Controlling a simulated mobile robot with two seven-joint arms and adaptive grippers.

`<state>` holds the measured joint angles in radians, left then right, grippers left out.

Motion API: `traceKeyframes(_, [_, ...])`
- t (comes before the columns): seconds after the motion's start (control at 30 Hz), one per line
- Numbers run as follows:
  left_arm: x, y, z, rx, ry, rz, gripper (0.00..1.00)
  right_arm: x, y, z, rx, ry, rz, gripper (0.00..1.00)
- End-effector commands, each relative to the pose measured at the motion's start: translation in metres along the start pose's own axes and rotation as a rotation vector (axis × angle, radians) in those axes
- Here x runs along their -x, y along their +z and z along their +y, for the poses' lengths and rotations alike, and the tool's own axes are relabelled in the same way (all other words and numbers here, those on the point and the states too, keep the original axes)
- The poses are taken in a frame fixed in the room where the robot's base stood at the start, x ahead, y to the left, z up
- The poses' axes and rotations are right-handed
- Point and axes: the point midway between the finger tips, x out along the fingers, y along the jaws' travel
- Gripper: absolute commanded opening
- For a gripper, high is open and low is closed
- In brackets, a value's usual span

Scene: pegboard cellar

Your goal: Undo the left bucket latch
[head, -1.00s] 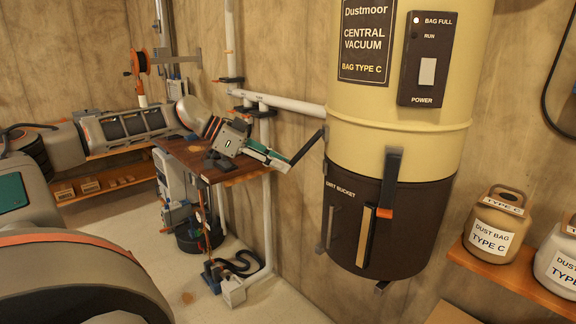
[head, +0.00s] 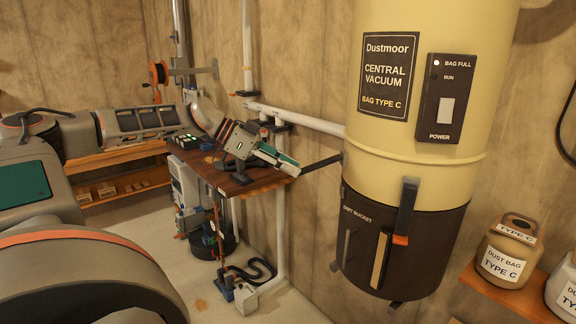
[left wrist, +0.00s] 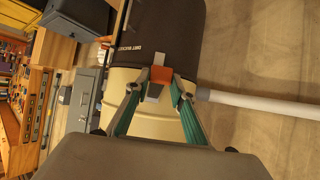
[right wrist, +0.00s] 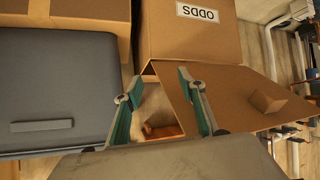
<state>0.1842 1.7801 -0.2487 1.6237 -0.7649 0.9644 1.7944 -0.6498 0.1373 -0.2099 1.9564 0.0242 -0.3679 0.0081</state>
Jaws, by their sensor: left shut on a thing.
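The dark dirt bucket (head: 440,250) hangs under the cream vacuum canister (head: 490,130). The left latch (head: 322,164) is a dark lever, sticking out sideways from the canister's left side and nearly level. My left gripper (head: 279,160) is shut on its outer end. In the left wrist view, the latch's orange tip (left wrist: 161,74) sits between the fingertips. A second latch (head: 408,207), dark with an orange tip, stands upright against the bucket's front. My right gripper (right wrist: 160,80) is open and empty; it shows only in the right wrist view.
A wooden wall shelf (head: 515,296) with dust bag jugs (head: 507,250) is at the right. A white pipe (head: 300,118) runs along the wall behind my left gripper. In the right wrist view, cardboard boxes (right wrist: 190,40) and a grey case (right wrist: 60,90) lie close to the fingers.

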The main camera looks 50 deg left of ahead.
Motion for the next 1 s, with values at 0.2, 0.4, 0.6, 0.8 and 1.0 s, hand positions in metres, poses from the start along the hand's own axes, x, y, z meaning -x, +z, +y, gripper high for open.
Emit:
traceKeyframes(0.2, [0.0055, -0.0121, -0.0018, -0.008, -0.009, 0.017, 0.0, 0.0017, 0.0022, 0.0021, 0.001, 0.003, -0.01, 0.4])
traceKeyframes(0.4, [0.0054, -0.012, -0.0017, -0.008, -0.008, 0.017, 0.0, 0.0017, 0.001, 0.0027, 0.001, 0.004, -0.008, 0.4])
traceKeyframes(0.6, [0.0052, -0.012, -0.0015, -0.008, -0.008, 0.017, 0.28, 0.0019, -0.0009, 0.0029, 0.001, 0.004, -0.004, 0.4])
traceKeyframes(0.8, [0.0041, -0.0087, -0.0008, -0.005, -0.005, 0.011, 0.4, 0.0019, -0.0019, 0.0028, 0.001, 0.004, -0.003, 0.4])
traceKeyframes(1.0, [0.0039, -0.0069, -0.0005, -0.004, -0.003, 0.007, 0.4, 0.0023, -0.0028, 0.0029, 0.003, 0.004, -0.001, 0.4])
